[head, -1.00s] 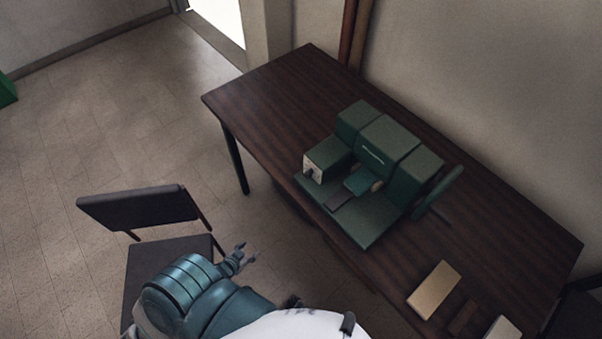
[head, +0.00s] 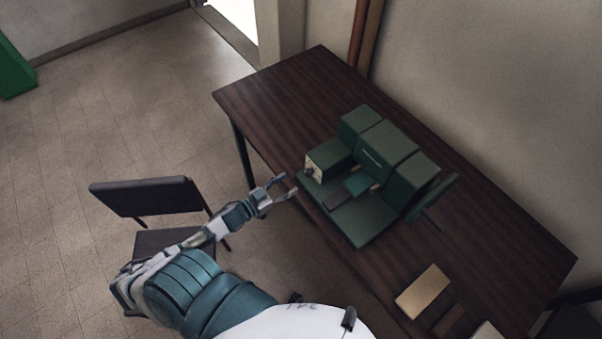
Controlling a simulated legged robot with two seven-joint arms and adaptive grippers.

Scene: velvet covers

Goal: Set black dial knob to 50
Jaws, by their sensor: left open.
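A dark green machine (head: 350,222) stands on the dark wooden table. A pale dial plate (head: 315,167) is on the left end of its front box, with the small black dial knob (head: 309,173) on it. The scale marks and the knob's setting are too small to read. My left gripper (head: 290,188) is open and empty. In the picture it is just left of and below the knob, apart from it, near the table's front edge. My right gripper is not in view.
The table (head: 270,100) has bare room left of the machine. A wheel (head: 432,197) is at the machine's right end. A tan block (head: 424,291) and a darker block (head: 449,322) lie at the front right. A dark chair (head: 145,197) stands beside my left arm.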

